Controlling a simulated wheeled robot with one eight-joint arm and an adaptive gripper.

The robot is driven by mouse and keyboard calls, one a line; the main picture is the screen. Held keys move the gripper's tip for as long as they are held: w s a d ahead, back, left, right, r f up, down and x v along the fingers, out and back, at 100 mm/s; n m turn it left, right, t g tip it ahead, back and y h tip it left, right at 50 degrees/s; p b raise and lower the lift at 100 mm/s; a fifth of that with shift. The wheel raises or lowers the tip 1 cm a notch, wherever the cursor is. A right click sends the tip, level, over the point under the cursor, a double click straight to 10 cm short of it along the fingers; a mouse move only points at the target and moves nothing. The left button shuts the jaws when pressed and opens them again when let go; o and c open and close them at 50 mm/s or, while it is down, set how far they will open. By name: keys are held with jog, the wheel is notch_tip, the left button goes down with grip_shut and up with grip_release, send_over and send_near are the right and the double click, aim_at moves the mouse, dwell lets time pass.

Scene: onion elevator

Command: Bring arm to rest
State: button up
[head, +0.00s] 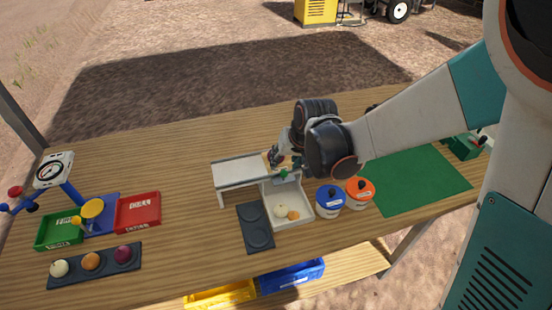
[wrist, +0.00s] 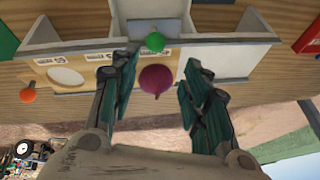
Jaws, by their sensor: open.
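My gripper (wrist: 157,66) is open in the wrist view, its two green-padded fingers apart. A purple onion (wrist: 157,80) shows in the gap between them; I cannot tell whether either finger touches it. Behind it is the elevator's pale structure (wrist: 213,48) with a green knob (wrist: 155,42). In the head view, my gripper (head: 284,158) is at the right end of the white elevator deck (head: 240,171), with my arm reaching in from the right. The green knob (head: 284,174) shows just below. My wrist partly hides the onion and the elevator's far side.
A white bin (head: 304,205) holding a pale and an orange onion stands in front. Blue (head: 329,198) and orange-lidded (head: 360,190) canisters stand close to its right. A green mat (head: 425,182) lies further right. Red (head: 138,211) and green (head: 58,230) bins stand left.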

jog(key=shift+r, duration=0.3)
jog(key=shift+s+d+r, duration=0.1)
jog(key=shift+d+r, duration=0.05)
jog(key=shift+r, duration=0.1)
jog(key=s+d+r+t+h, duration=0.1)
jog(key=s+d+r, duration=0.8)
jog(key=r, duration=0.1)
jog(key=s+d+r+t, duration=0.1)
jog(key=s+d, duration=0.2)
jog(key=s, duration=0.2)
jog(key=s+d+r+h, duration=0.1)
jog(key=s+d+r, duration=0.1)
jog(key=s+d, duration=0.2)
jog(key=shift+s+m+t+b, duration=0.3)
jog(key=shift+s+t+b, duration=0.15)
jog(key=shift+s, duration=0.8)
